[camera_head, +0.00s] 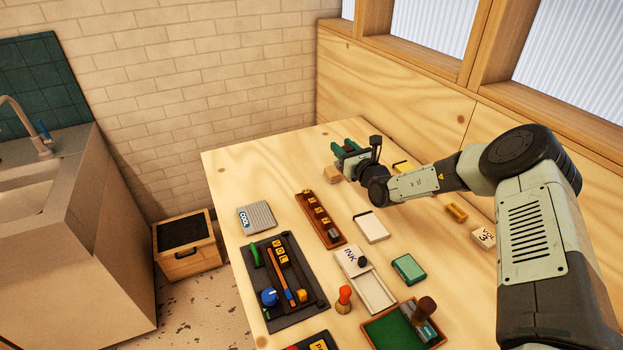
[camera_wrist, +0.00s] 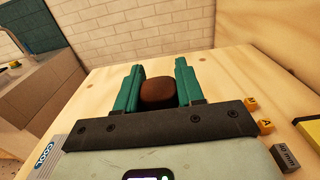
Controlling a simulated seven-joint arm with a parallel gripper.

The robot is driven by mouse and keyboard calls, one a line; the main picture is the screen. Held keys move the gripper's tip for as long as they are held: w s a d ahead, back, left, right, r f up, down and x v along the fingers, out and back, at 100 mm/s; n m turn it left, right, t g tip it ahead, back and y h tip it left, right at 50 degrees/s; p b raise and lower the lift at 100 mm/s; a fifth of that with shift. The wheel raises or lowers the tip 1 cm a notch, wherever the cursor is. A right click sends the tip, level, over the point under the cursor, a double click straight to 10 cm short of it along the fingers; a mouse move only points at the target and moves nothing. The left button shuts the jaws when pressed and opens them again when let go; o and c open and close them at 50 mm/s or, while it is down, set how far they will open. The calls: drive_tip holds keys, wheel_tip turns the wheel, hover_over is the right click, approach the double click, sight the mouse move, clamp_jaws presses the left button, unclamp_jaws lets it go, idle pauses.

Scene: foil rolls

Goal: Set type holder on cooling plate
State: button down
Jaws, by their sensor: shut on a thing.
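My gripper (camera_head: 347,148) is at the far side of the table, with its green fingers shut on a brown, rounded wooden handle (camera_wrist: 158,92), which I take to be the type holder's. The handle shows between both fingers in the wrist view; the rest of the holder is hidden there, and the head view barely shows it. The cooling plate (camera_head: 259,216) is a grey ribbed plate with a blue COOL label, lying flat and bare near the table's left edge. Its label also shows at the lower left of the wrist view (camera_wrist: 43,152). My gripper is well to the right of it and farther back.
A tan block (camera_head: 332,174) is by my gripper. A brown rack of yellow type (camera_head: 320,218) lies right of the cooling plate, and a dark tool tray (camera_head: 312,279) in front. An ink pad, red-handled stamp (camera_head: 344,297) and green-lined tray (camera_head: 385,330) stand nearer.

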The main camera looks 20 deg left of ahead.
drive_tip(key=shift+s+a+r, duration=0.15)
drive_tip(key=shift+a+r, duration=0.1)
drive_tip(key=shift+a, duration=0.05)
drive_tip(key=s+a+r+n+g+y, duration=0.2)
drive_tip(key=s+a+n+g+y, duration=0.3)
drive_tip(key=s+a+n+g, duration=0.95)
drive_tip(key=shift+s+a+f+m+t, duration=0.3)
drive_tip(key=shift+s+a+f+m, duration=0.6)
drive_tip(key=shift+f, duration=0.85)
drive_tip(key=shift+s+a+f+m+t, duration=0.35)
drive_tip(key=shift+s+a+f+m, duration=0.55)
drive_tip(key=shift+f, duration=0.8)
drive_tip(key=shift+s+a+f+m+t, duration=0.3)
drive_tip(key=shift+s+a+f+m, duration=0.6)
drive_tip(key=shift+f, duration=0.85)
drive_tip(key=shift+s+d, duration=0.15)
drive_tip(key=shift+f, duration=0.15)
drive_tip(key=c, duration=0.7)
unclamp_jaws()
